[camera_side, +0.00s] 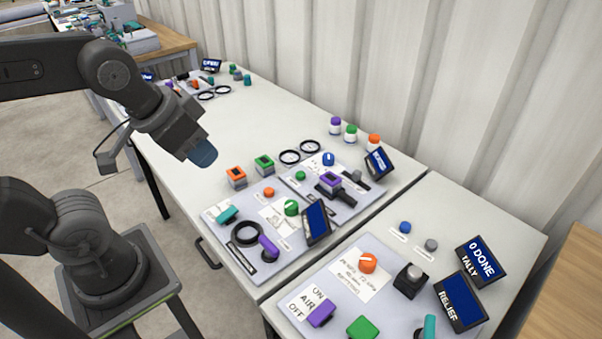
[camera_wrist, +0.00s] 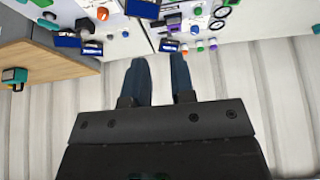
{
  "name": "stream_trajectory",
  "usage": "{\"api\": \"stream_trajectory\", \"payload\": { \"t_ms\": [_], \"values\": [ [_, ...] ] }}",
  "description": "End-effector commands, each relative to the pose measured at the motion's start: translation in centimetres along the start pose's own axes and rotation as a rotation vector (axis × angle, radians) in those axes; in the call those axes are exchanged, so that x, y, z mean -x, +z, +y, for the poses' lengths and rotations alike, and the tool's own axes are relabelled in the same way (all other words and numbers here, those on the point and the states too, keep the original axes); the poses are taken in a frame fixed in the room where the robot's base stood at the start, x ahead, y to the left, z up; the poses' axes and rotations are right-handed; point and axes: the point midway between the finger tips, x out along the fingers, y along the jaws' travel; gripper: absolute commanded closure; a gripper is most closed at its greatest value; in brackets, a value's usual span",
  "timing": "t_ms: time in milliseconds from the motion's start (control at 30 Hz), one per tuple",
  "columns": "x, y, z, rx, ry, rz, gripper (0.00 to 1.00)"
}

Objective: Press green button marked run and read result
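My gripper (camera_side: 203,154) hangs in the air above the left part of the long table, apart from the panels. The wrist view shows its two blue fingers (camera_wrist: 160,80) spread with nothing between them. A small round green button (camera_side: 300,175) sits on the far panel (camera_side: 347,214). A green knob (camera_side: 291,208) sits on the nearer panel. A green block-shaped control (camera_side: 362,327) is at the front of the right panel. I cannot read a "run" mark on any of them. Another display (camera_side: 460,302) reads "RELIEF".
Two tilted screens (camera_side: 316,221) and (camera_side: 379,163) stand on the middle panels, their text too small to read. Purple, green and orange-lidded jars (camera_side: 351,133) stand near the wall.

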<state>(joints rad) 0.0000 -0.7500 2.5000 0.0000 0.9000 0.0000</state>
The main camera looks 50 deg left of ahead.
Motion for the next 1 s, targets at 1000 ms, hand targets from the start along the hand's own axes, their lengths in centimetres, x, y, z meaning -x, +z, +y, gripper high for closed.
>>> {"api": "stream_trajectory", "payload": {
  "t_ms": [1000],
  "values": [
    [0.00, 0.00, 0.00, 0.000, 0.000, 0.000, 1.00]
  ]
}}
